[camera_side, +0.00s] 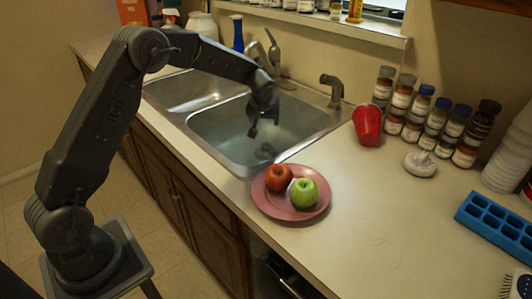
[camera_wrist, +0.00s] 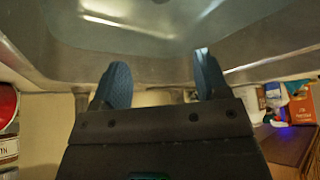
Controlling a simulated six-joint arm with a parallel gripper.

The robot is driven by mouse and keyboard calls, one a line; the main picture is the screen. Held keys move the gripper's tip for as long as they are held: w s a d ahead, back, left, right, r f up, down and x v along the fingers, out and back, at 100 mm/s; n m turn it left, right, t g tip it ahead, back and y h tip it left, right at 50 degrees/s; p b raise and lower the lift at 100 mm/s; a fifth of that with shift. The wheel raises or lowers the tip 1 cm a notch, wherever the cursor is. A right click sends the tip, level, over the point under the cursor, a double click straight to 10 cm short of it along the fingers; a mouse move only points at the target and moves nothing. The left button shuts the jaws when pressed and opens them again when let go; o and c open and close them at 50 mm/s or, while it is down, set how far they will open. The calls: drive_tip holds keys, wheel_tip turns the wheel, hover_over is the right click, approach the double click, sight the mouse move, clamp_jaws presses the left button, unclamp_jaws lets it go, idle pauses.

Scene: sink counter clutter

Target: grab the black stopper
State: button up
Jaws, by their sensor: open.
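A small dark shape (camera_side: 265,151) lies low in the near sink basin in the side view. It may be the black stopper or the drain; it is too small and dim to tell. My gripper (camera_side: 264,127) hangs over that basin, fingers down, above and apart from the dark shape. In the wrist view my gripper (camera_wrist: 163,76) shows two spread fingers with nothing between them. No stopper can be made out clearly in the wrist view.
The steel sink (camera_side: 218,148) has walls around my gripper and a faucet (camera_side: 333,89) behind it. A pink plate (camera_side: 290,212) with a red apple (camera_side: 278,177) and a green apple (camera_side: 304,193) sits near its front corner. A red cup (camera_side: 367,125) stands to the right.

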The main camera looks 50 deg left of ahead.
approach(266, 145)
drive_tip(key=shift+n, duration=0.4)
drive_tip(key=x, duration=0.4)
drive_tip(key=shift+w+a+f, duration=0.15)
drive_tip(key=shift+w+f, duration=0.05)
drive_tip(key=shift+w, duration=0.05)
drive_tip(key=shift+s+x, duration=0.2)
drive_tip(key=shift+x, duration=2.55)
drive_tip(key=shift+f, duration=0.1)
drive_tip(key=shift+c, duration=0.4)
drive_tip(key=c, duration=0.9)
